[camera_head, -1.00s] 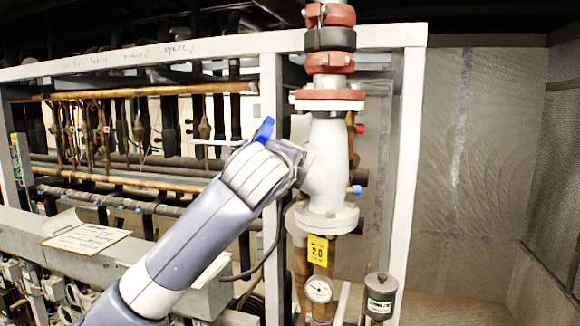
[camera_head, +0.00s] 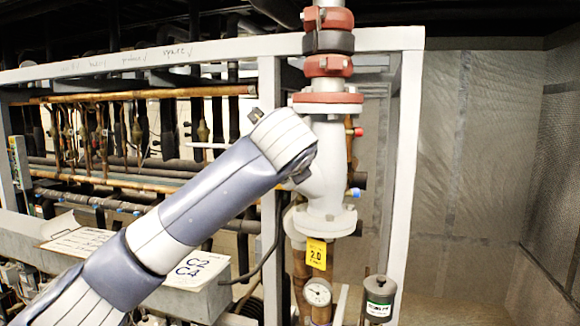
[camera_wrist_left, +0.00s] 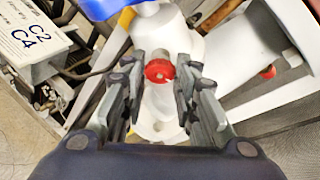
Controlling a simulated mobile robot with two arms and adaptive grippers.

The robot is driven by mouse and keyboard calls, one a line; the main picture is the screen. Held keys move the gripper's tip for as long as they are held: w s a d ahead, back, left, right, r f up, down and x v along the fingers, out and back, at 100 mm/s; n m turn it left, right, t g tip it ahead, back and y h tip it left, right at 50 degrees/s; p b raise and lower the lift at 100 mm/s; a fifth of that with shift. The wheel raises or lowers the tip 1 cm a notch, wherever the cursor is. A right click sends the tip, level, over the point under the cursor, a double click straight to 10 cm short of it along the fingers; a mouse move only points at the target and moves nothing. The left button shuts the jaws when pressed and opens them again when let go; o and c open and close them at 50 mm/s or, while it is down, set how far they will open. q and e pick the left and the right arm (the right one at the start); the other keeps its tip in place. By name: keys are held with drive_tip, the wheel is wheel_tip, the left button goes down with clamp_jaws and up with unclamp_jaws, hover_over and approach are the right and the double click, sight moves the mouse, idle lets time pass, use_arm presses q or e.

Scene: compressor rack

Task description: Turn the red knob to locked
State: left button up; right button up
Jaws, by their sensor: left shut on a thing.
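The red knob (camera_wrist_left: 159,70) shows in the left wrist view, a small round red piece on the white valve body (camera_wrist_left: 166,36). My left gripper (camera_wrist_left: 161,74) is shut on it, with one finger on each side. The knob's exact angle and any lock marking cannot be read. My right gripper is not in view.
A white frame post (camera_head: 407,170) stands right of the valve. A yellow 2.0 tag (camera_head: 316,253) and a round gauge (camera_head: 318,292) are below it. Another small red piece (camera_head: 357,131) is behind the valve. A C2/C4 label (camera_head: 193,268) lies left of it.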

use_arm(q)
drive_tip(key=shift+f, duration=0.1)
idle(0.3)
drive_tip(key=o, duration=1.1)
drive_tip(key=shift+c, duration=0.2)
drive_tip(key=v, duration=1.1)
drive_tip(key=shift+s, duration=0.4)
drive_tip(key=shift+a, duration=0.1)
